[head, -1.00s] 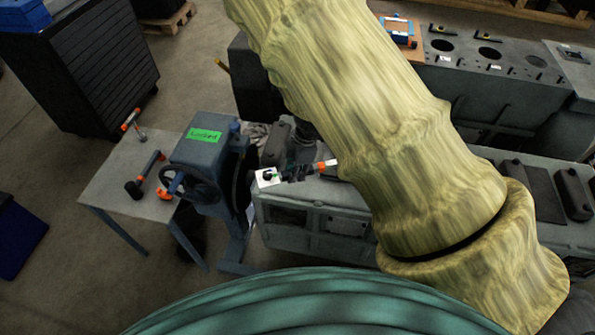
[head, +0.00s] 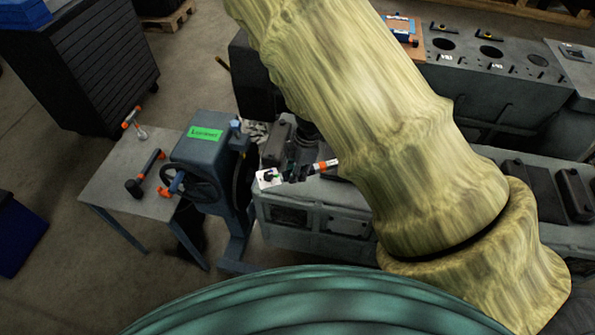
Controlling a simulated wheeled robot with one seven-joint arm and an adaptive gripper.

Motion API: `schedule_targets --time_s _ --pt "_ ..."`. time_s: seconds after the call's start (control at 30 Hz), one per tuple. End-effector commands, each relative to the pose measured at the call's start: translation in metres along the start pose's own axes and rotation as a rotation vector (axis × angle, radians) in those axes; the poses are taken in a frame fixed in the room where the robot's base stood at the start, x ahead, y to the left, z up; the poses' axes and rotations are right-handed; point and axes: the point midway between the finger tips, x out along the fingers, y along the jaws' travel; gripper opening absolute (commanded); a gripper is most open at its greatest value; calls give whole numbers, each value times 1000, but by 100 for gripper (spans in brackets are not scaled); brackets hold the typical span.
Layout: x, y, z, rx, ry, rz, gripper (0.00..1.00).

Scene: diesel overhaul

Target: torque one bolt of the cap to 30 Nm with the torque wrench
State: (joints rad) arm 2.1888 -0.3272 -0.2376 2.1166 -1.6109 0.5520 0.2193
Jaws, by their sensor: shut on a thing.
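My gripper (head: 297,172) is small and dark in the head view, over the near end of the grey engine block (head: 313,219). It is shut on a dark bar-shaped tool with an orange and white end (head: 325,166), apparently the torque wrench. The tool lies nearly level, its orange and white end close to my arm's outline. A small white piece with a dark round spot (head: 268,178) is at the tool's left end. I cannot tell the cap or its bolts apart, nor whether the tool touches a bolt. My arm hides much of the engine.
A blue-grey stand with a handwheel (head: 190,183) and a green label (head: 205,134) stands left of the engine. A small grey table (head: 103,184) holds a black and orange tool (head: 147,176) and another orange-handled tool (head: 133,122). A dark cabinet (head: 95,75) stands behind.

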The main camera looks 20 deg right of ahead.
Motion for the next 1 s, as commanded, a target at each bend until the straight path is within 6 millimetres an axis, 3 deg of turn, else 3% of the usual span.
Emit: schedule_targets --time_s 0.6,1.0 --pt "-27 2 -4 -1 -2 3 0" --pt "-31 2 -4 0 -3 1 0"
